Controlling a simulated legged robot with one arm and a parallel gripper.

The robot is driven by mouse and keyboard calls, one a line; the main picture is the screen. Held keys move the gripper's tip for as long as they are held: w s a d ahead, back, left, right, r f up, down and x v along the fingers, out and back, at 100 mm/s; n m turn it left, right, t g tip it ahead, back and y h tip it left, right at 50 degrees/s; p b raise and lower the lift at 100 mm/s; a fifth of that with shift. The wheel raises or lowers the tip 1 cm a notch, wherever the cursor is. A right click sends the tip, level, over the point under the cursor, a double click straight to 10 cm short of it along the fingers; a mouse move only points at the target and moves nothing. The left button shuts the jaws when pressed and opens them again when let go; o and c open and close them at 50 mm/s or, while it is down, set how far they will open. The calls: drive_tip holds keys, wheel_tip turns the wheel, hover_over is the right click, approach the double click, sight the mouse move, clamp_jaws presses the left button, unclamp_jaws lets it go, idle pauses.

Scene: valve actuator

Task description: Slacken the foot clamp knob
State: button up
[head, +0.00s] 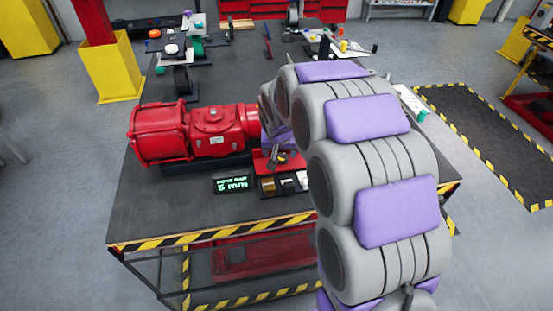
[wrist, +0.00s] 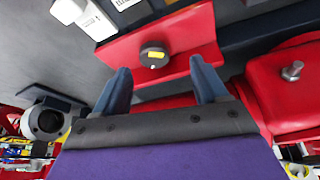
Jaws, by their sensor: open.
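A dark round knob (wrist: 154,54) with a yellow mark sits on a red plate (wrist: 190,32) in the wrist view. I take it to be the foot clamp knob. My gripper (wrist: 160,72) is open, with its two blue fingers apart on either side of the knob's near edge and nothing between them. Whether the fingers touch the plate, I cannot tell. In the head view the red valve actuator (head: 213,133) lies on the dark workbench (head: 145,215), and my arm hides much of its right end.
A small display with green digits (head: 231,184) stands on the bench in front of the actuator. Small boxes (head: 287,184) sit to its right. A metal stud (wrist: 292,71) rises from red housing at right in the wrist view. The bench's front left is clear.

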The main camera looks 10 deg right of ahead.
sight(282, 157)
drive_tip(key=d+f, duration=0.1)
drive_tip(key=w+d+f, duration=0.1)
drive_tip(key=d+f, duration=0.1)
drive_tip(key=shift+w+b, duration=0.15)
drive_tip(key=shift+b, duration=0.2)
drive_tip(key=shift+d+f, duration=0.1)
drive_tip(key=shift+f, duration=0.15)
drive_tip(key=shift+a+f, duration=0.2)
drive_tip(key=shift+a, duration=0.1)
drive_tip(key=shift+w+a+f, duration=0.2)
drive_tip(key=shift+a, duration=0.35)
drive_tip(key=shift+w+a+f, duration=0.2)
drive_tip(key=shift+a, duration=0.35)
drive_tip(key=shift+s+a+r, duration=0.1)
drive_tip(key=shift+a+r, duration=0.05)
drive_tip(key=shift+a, duration=0.05)
drive_tip(key=shift+s+r, duration=0.1)
drive_tip(key=shift+d, duration=1.15)
drive_tip(key=c, duration=0.5)
drive_tip(key=shift+a, duration=0.55)
drive_tip(key=c, duration=0.4)
drive_tip(key=shift+c, duration=0.7)
drive_tip(key=shift+d, duration=0.15)
